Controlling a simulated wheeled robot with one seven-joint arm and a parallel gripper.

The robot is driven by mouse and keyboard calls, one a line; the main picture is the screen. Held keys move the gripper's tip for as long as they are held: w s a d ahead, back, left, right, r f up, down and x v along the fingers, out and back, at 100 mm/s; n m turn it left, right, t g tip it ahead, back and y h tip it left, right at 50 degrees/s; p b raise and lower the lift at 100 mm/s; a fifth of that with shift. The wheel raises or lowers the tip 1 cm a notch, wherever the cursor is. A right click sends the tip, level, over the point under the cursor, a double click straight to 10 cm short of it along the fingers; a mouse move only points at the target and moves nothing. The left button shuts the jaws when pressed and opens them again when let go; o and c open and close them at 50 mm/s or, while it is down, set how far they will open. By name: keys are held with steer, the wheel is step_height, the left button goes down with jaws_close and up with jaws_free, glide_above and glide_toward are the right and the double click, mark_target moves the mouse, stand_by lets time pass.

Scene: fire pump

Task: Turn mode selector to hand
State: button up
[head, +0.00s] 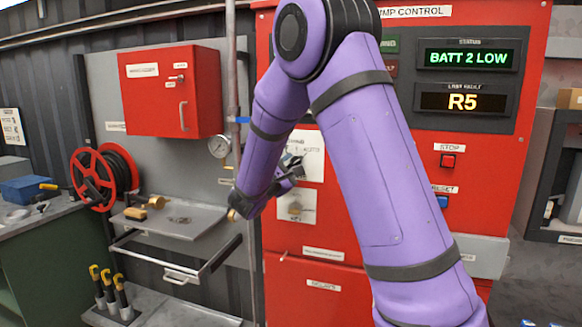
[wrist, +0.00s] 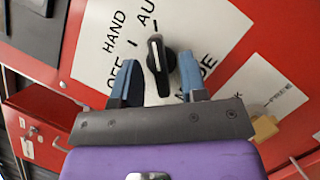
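The mode selector is a black knob (wrist: 158,65) on a white plate (wrist: 205,35) marked HAND, OFF and a cut-off AU label. The knob's white line points up in the wrist view, seemingly toward the tick by AU rather than HAND. My gripper (wrist: 158,82) is open, with one blue-grey finger on each side of the knob. Gaps show between the fingers and the knob. In the head view my gripper (head: 288,172) is in front of the plate (head: 313,158), and my arm hides much of the panel; the knob cannot be made out there.
A lower white plate (head: 308,205) with a yellowish padlock-like part (wrist: 264,127) is close by. A gauge (head: 220,146) and a vertical pipe (head: 232,80) stand left of the panel. The display (head: 467,57) reads BATT 2 LOW. A hose reel (head: 92,176) hangs farther left.

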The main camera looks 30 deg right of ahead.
steer(key=shift+d, duration=0.1)
jaws_close()
steer(key=shift+n, duration=0.5)
steer(key=n+t, duration=0.1)
steer(key=n, duration=0.1)
steer(key=n+t, duration=0.1)
steer(key=n, duration=0.2)
steer(key=shift+t, duration=0.4)
steer(key=n+t+y, duration=0.1)
steer(key=n, duration=0.2)
steer(key=n+t, duration=0.2)
steer(key=n, duration=0.2)
steer(key=shift+s+d+f+y, duration=0.1)
steer(key=shift+y, duration=0.3)
steer(key=shift+n+t, duration=0.4)
steer(key=shift+n, duration=0.1)
jaws_free()
